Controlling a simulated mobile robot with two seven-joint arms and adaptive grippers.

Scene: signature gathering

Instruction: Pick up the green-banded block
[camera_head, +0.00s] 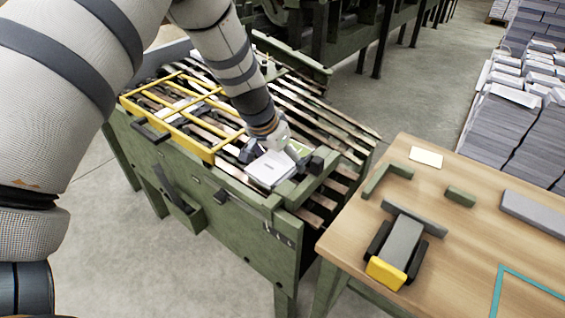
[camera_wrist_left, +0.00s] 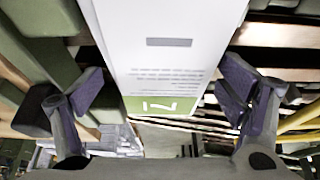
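The green-banded block (camera_head: 270,170) is a white printed stack lying on the slatted machine bed, just left of a green corner stop. In the left wrist view the block (camera_wrist_left: 165,60) runs down from the top edge, and its green band (camera_wrist_left: 160,104) with a white mark faces me. My left gripper (camera_head: 277,143) is at the block's far end. In the left wrist view the gripper (camera_wrist_left: 163,88) is open, with one dark finger pad on each side of the block and a visible gap at both sides. My right gripper is not in view.
A yellow frame (camera_head: 208,151) lies on the slats to the left. A green stop with a black knob (camera_head: 317,164) stands close right of the block. A wooden table (camera_head: 450,237) at the right holds a grey holder with a yellow end (camera_head: 386,272) and green pieces.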

